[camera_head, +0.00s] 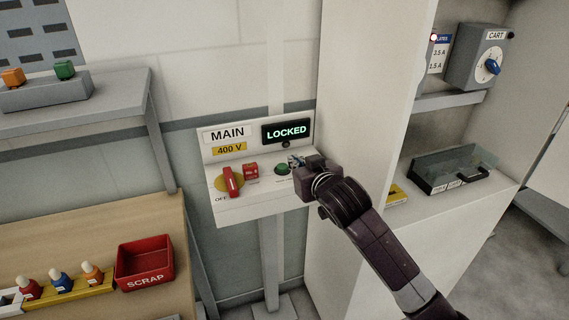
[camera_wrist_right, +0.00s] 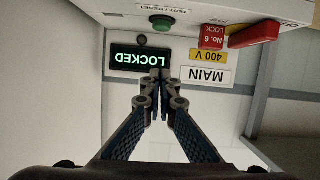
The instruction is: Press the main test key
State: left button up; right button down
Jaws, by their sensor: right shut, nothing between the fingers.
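The MAIN panel (camera_head: 212,153) is a pale box with a 400 V label. Its display (camera_head: 287,132) reads LOCKED in green letters. The green test key (camera_head: 282,169) sits on its sloped face; in the right wrist view, upside down, the key (camera_wrist_right: 161,22) carries a TEST / RESET label. My right gripper (camera_head: 297,161) is shut and empty just right of the key in the head view. In the right wrist view its closed fingertips (camera_wrist_right: 160,76) overlap the display's edge, apart from the key in the picture. Contact with the panel cannot be told. My left gripper is out of view.
A red rotary handle (camera_head: 231,181) on a yellow disc is by OFF, with a red No. 6 lock (camera_head: 251,170) beside it. A white cabinet (camera_head: 365,110) stands close right. A red SCRAP bin (camera_head: 145,263) is on the left bench.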

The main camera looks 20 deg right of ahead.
jog(key=p, duration=0.2)
send_over(282, 168)
jog(key=s, duration=0.1)
jog(key=f, duration=0.2)
jog(key=shift+s+d+f, duration=0.1)
jog(key=shift+s+f, duration=0.1)
jog(key=shift+f, duration=0.2)
notch_tip(282, 168, down, 2)
jog(key=shift+w+f+p, duration=0.15)
jog(key=shift+f+p, duration=0.1)
jog(key=shift+p, duration=0.35)
jog(key=shift+f, duration=0.9)
jog(key=shift+f, duration=0.1)
